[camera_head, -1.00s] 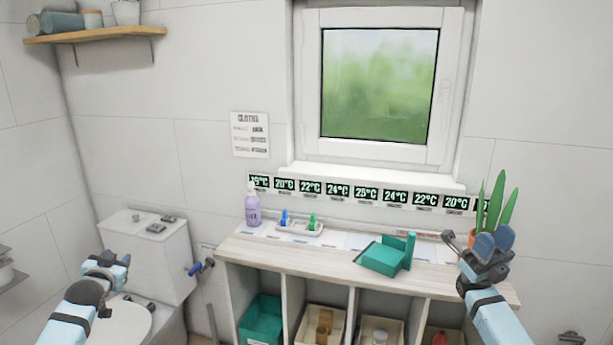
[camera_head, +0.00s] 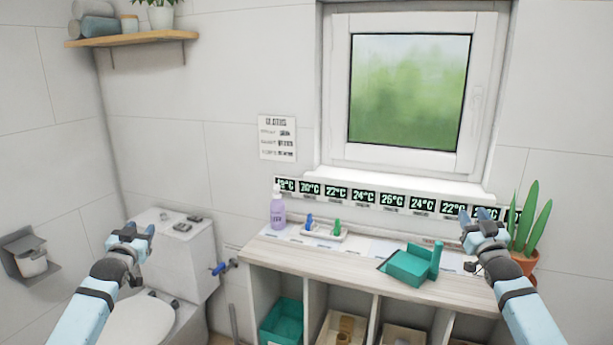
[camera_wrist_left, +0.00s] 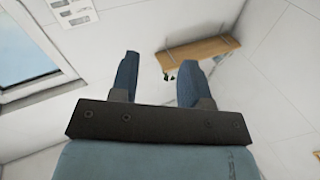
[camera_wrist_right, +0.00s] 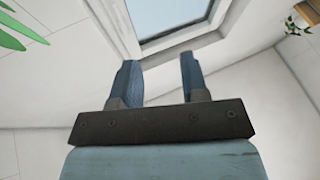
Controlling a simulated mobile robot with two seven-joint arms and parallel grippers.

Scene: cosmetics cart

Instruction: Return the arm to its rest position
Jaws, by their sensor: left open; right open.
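My left gripper (camera_head: 136,232) is raised in front of the toilet tank at the left of the head view. In the left wrist view its two blue fingers (camera_wrist_left: 156,80) stand apart with nothing between them. My right gripper (camera_head: 478,218) is raised over the right part of the counter, just left of the potted plant. In the right wrist view its fingers (camera_wrist_right: 158,80) are apart and empty, with the window behind them. Both forearms come up from the bottom corners of the head view.
The wooden counter (camera_head: 330,265) holds a purple pump bottle (camera_head: 277,211), a small tray (camera_head: 322,234) with a blue and a green item, and a teal open box (camera_head: 412,266). A potted plant (camera_head: 526,262) stands close to my right gripper. The toilet (camera_head: 165,260) is at left.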

